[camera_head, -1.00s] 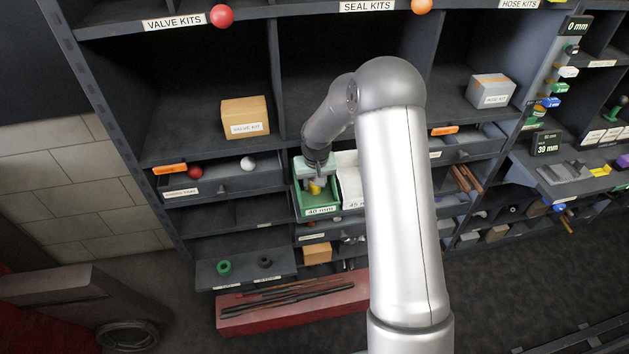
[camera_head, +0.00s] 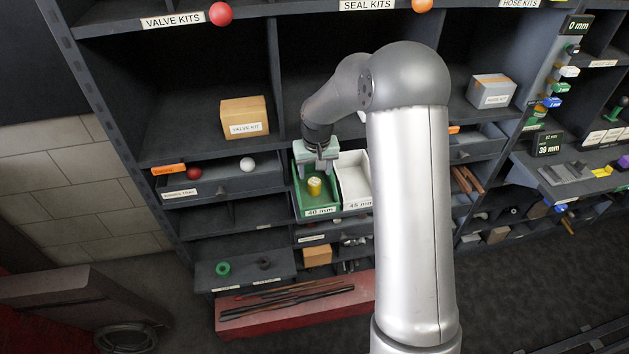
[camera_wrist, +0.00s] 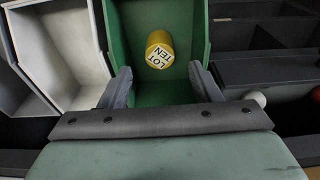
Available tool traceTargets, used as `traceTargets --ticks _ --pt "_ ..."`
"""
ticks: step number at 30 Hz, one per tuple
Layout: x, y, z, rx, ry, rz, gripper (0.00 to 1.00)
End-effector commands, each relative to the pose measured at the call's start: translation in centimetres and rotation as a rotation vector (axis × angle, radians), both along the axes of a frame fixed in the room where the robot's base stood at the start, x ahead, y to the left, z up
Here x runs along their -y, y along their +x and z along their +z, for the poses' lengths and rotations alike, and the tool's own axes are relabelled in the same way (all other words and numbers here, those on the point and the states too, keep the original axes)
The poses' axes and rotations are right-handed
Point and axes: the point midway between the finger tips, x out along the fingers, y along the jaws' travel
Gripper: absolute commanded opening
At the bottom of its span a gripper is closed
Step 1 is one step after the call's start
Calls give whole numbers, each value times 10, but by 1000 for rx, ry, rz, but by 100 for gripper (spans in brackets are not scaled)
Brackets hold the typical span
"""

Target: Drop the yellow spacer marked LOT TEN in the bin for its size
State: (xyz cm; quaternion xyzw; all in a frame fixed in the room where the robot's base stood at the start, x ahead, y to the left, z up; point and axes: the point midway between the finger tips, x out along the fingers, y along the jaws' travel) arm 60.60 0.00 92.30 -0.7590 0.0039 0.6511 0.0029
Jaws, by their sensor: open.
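The yellow spacer (camera_head: 314,186) stands in the green bin (camera_head: 318,211) labelled 40 mm. In the wrist view the spacer (camera_wrist: 158,49) shows its white LOT TEN label, inside the green bin (camera_wrist: 120,40). My gripper (camera_head: 317,172) is above and behind the spacer, near the back of the bin. In the wrist view my gripper's two fingers (camera_wrist: 161,85) are spread apart with nothing between them, and the spacer is clear of both. The white bin (camera_head: 353,172) labelled 45 mm stands right beside the green bin and looks empty in its visible part.
A valve kit box (camera_head: 245,117) sits on the shelf above left. A drawer (camera_head: 225,183) with a red ball and a white ball is left of the green bin. A gauge display (camera_head: 546,144) reads 39 mm at the right. Shelf boards and dividers surround the bins.

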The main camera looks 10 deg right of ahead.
Motion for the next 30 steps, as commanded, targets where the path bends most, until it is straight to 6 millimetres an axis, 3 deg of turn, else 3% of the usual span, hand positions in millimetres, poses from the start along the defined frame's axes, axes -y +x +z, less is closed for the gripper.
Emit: traceTargets --ticks 6,11,14,17,22,27,30 --pt "0 -5 39 3 0 -1 57" --pt "0 -10 54 0 -1 0 57" --pt "-1 -27 68 -5 -10 7 57" --pt "-2 -68 92 -15 -29 13 57" --pt "-1 -177 125 -47 -47 18 57" --pt "0 -278 128 -75 -30 16 57" --pt "-1 -317 123 -87 -14 16 57"
